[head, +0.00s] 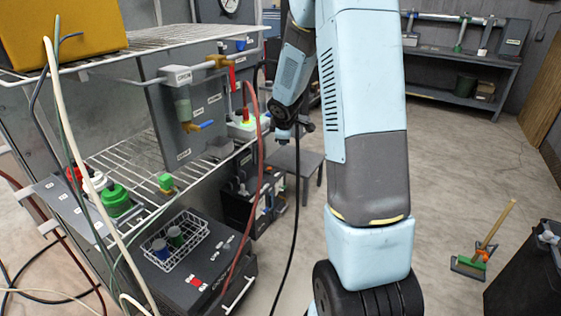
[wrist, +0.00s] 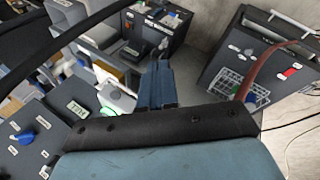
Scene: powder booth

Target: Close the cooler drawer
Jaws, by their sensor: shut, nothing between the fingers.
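A dark grey box unit (head: 190,285) with a partly readable label stands low at the front left in the head view. A pale bar handle (head: 238,296) is on its front. In the wrist view a similar dark unit (wrist: 235,65) with a pale handle is at the right. My gripper (head: 283,134) is shut and empty, pointing down beside the wire shelf; its blue fingers show in the wrist view (wrist: 158,82).
A wire rack (head: 125,165), a red hose (head: 259,165) and a black cable (head: 297,190) are close.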

